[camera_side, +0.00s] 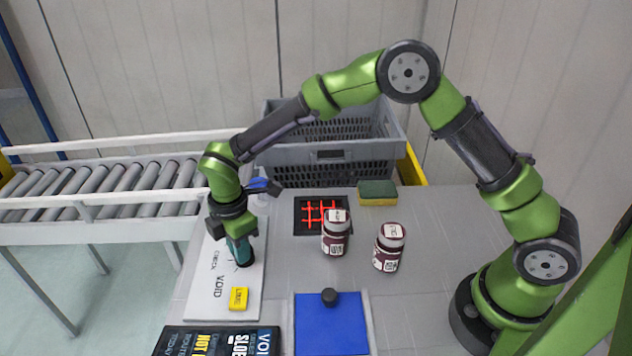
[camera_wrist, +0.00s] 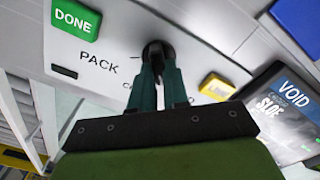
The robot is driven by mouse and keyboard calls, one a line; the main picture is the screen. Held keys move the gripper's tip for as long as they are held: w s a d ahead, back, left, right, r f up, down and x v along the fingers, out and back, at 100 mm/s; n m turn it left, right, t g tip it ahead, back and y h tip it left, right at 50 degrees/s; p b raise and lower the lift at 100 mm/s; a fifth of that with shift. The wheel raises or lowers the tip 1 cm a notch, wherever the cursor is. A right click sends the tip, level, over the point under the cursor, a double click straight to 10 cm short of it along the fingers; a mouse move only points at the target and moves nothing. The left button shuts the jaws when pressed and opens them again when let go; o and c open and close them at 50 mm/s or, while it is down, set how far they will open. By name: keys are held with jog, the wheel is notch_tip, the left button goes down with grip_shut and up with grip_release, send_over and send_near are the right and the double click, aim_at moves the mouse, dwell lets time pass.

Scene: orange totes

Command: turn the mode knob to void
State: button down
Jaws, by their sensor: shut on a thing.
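The mode knob (camera_wrist: 157,47) is a small dark knob on a white panel (camera_side: 207,297). My gripper (camera_side: 241,254) points down at the panel and is shut on the knob. In the wrist view, the teal fingertips of my gripper (camera_wrist: 160,66) close around it. The panel carries the printed words CHECK and VOID in the side view, and PACK (camera_wrist: 97,60) in the wrist view. The fingers hide most of the knob, and I cannot tell which word it points at.
A green DONE button (camera_wrist: 75,19) and a yellow button (camera_side: 239,298) sit on the panel. A dark VOID box (camera_side: 175,340) lies in front.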

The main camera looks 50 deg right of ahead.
jog(key=shift+s+n, duration=0.1)
jog(key=shift+n, duration=1.9)
jog(key=shift+r, duration=0.1)
jog(key=c, duration=1.1)
grip_release()
notch_tip(320, 180, up, 17)
jog(key=shift+f, duration=0.1)
